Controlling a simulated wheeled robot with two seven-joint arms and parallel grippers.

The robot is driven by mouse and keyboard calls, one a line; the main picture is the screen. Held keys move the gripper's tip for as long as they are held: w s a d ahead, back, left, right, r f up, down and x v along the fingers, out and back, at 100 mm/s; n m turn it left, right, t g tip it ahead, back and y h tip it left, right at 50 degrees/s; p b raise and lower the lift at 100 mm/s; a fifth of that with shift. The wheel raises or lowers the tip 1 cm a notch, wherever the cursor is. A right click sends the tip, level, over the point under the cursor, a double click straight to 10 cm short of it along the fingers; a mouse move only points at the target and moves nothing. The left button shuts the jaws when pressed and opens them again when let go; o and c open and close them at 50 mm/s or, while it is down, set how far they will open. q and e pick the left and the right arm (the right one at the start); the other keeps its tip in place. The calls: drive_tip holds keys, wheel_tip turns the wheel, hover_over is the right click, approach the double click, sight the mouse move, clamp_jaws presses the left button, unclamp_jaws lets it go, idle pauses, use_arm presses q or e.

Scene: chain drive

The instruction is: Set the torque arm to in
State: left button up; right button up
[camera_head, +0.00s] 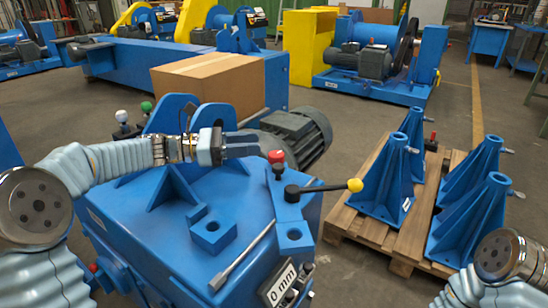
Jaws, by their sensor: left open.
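A blue machine housing (160,238) stands in front of me. On its top right is a flat blue arm (288,212) with a hole near its front end. A red knob (276,157) stands at its back end. A black lever with a yellow ball (354,185) reaches right from it. No label tells which of these parts is the torque arm. My left gripper (256,145) is open, just left of and behind the red knob, and appears apart from it. Its fingers are seen from the side. My right arm shows at the lower right; its gripper is out of view.
A blue block with a hole (212,229) and a loose rod (243,257) are on the housing top. A "0 mm" plate (282,284) is at its front. A cardboard box (210,84) and grey motor (296,138) are behind. Blue stands occupy a pallet (362,226) at right.

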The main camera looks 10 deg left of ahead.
use_arm(q)
drive_tip(key=b, duration=0.1)
approach(279, 170)
drive_tip(key=w+d, duration=0.1)
drive_tip(key=w+d+f, duration=0.1)
drive_tip(key=shift+w+d+f, duration=0.15)
drive_tip(key=shift+w+f, duration=0.1)
drive_tip(key=shift+w, duration=0.05)
drive_tip(key=x, duration=0.7)
drive_tip(key=shift+d+r, duration=0.1)
drive_tip(key=shift+r, duration=0.1)
clamp_jaws()
